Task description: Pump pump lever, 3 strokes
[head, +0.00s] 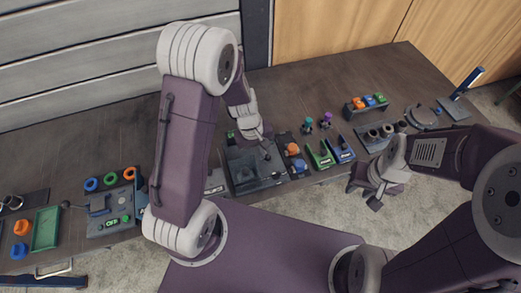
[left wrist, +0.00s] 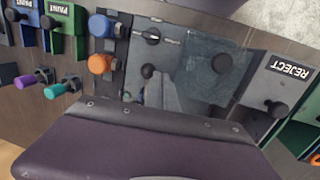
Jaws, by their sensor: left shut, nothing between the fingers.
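My left gripper (head: 266,150) is shut and empty, over the dark panel (head: 245,183) at the middle of the bench, well to the left of that lever. My right gripper (head: 370,192) hangs at the bench's front edge, nearer to the lever but apart from it. Its fingertips look spread, with nothing seen between them.
Green and blue labelled units (head: 319,157) stand right of the dark panel. A rack of coloured pieces (head: 367,103) stands behind them. A REJECT unit (left wrist: 287,85) shows in the left wrist view. A green tray (head: 46,229) lies at the left.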

